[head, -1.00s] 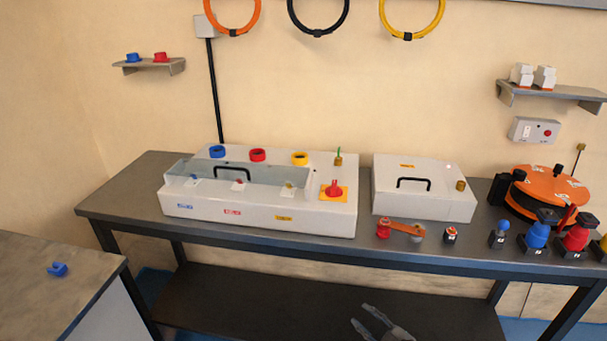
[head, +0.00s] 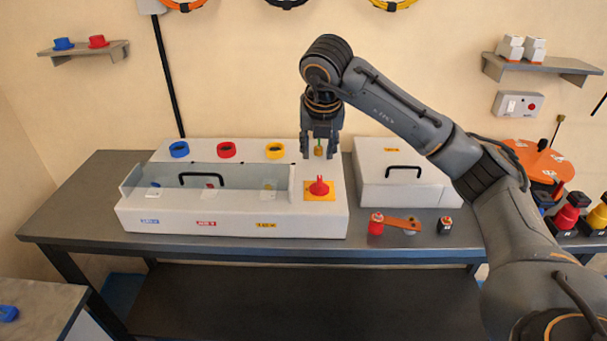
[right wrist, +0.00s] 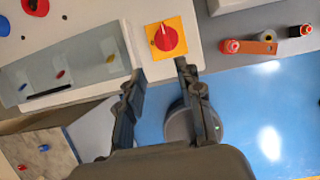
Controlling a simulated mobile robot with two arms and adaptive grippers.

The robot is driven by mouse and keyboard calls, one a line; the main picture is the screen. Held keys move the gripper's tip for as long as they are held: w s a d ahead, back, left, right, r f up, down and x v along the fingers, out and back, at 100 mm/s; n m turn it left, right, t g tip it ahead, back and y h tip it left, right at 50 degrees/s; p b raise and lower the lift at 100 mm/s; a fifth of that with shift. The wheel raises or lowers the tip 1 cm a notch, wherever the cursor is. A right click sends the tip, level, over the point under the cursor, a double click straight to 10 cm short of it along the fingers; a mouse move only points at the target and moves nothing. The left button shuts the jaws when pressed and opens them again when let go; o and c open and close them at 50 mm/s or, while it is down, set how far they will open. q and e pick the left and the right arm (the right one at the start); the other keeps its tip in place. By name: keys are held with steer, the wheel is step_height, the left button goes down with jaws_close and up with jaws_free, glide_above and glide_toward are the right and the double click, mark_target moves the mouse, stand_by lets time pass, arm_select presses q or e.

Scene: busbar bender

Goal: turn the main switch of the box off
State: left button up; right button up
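The white box (head: 230,222) stands on the dark workbench. Its main switch (head: 319,187) is a red knob on a yellow plate, at the right of the box top. In the right wrist view the red knob (right wrist: 166,38) lies just beyond the fingertips, with a pale mark along its handle. My right gripper (head: 319,155) points down above the box, behind the switch in the head view, apart from it. Its two fingers (right wrist: 159,69) are spread and empty. A brass piece with a green top (head: 319,150) shows between the fingers in the head view. My left gripper is out of view.
A clear cover with a black handle (head: 200,178) stands on the box's left part. Blue, red and yellow rings (head: 226,149) sit behind it. A second white box (head: 400,175) is to the right. A red-ended orange bar (head: 398,222) lies in front of that box.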

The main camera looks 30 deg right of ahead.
mark_target(320, 181)
steer(key=p+x, duration=0.1)
steer(key=x, duration=0.3)
steer(key=d+x, duration=0.1)
steer(key=x, duration=0.4)
steer(key=p+x, duration=0.1)
steer(key=x, duration=0.3)
steer(key=shift+s+d+f+p, duration=0.1)
steer(key=shift+d+p, duration=0.1)
steer(key=shift+p, duration=0.15)
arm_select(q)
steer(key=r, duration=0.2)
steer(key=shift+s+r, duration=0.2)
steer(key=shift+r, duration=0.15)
arm_select(e)
jaws_close()
